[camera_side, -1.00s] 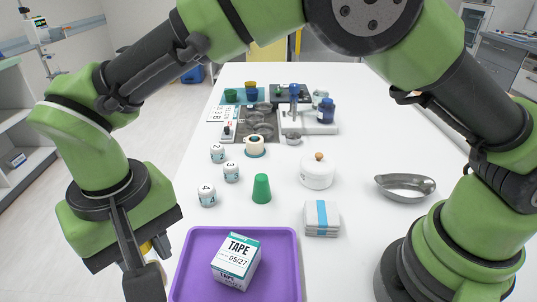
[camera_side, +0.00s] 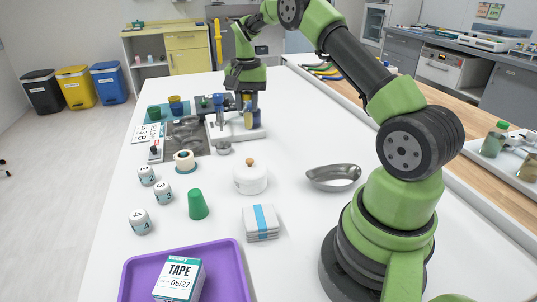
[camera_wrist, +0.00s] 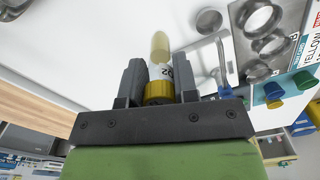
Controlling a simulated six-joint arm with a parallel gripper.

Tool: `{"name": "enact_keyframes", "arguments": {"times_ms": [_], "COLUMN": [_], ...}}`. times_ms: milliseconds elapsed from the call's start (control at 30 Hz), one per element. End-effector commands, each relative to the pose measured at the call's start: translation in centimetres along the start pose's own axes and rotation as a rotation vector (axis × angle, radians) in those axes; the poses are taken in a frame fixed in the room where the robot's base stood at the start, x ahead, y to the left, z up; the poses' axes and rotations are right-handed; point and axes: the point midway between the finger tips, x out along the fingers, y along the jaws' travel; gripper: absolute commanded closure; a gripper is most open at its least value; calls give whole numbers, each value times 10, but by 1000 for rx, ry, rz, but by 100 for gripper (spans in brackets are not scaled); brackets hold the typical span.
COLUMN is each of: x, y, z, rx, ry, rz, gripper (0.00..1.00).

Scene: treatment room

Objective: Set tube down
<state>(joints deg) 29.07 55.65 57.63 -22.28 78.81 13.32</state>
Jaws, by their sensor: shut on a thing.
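My gripper (camera_wrist: 160,64) is shut on a tube (camera_wrist: 161,47) with a yellow cap, a white label and a yellowish rounded end. In the wrist view the cap lies between the fingers and the rounded end points away from my gripper. In the side view my gripper (camera_side: 247,104) points down at the back of the table (camera_side: 300,205), with the yellowish tube (camera_side: 248,121) below it. The tube is over or beside the right part of a white stand (camera_side: 228,133); I cannot tell whether it touches. A blue item (camera_side: 219,103) is at the stand's left part.

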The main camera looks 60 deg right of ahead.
Motion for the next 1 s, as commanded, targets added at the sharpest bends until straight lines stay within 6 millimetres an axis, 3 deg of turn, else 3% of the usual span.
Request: {"name": "enact_keyframes", "arguments": {"times_ms": [100,300,533,867,1000], "x": [0,10,52,93,100], "y": [32,53,54,53,53], "z": [-22,-34,-34,-34,-34], "rx": [80,127,128,127,128], "ry": [-1,-4,-4,-1,2], "rz": [0,2,2,1,0], "gripper": [95,95,95,95,95]}}
